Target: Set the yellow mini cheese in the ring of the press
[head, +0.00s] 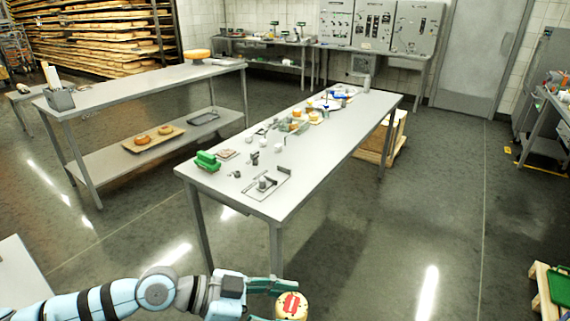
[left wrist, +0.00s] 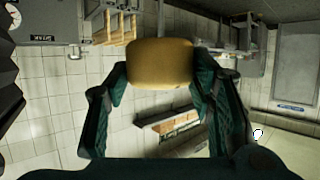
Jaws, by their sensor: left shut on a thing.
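My left gripper (head: 282,300) is at the bottom of the head view, shut on a small yellow cheese (head: 292,308) with a red mark on its top. In the left wrist view the yellow cheese (left wrist: 160,62) sits between the two green fingertips (left wrist: 159,80). The gripper is over the open floor, on the near side of the long table and well apart from it. A small grey fixture (head: 265,184) on a flat plate stands at the table's near end; it may be the press, but its ring is too small to make out. My right gripper is not in view.
The long grey table (head: 330,142) carries a green item (head: 207,160) at its near left corner and several small things along its middle. A second table (head: 140,85) with a lower shelf stands to the left. The floor in front is clear.

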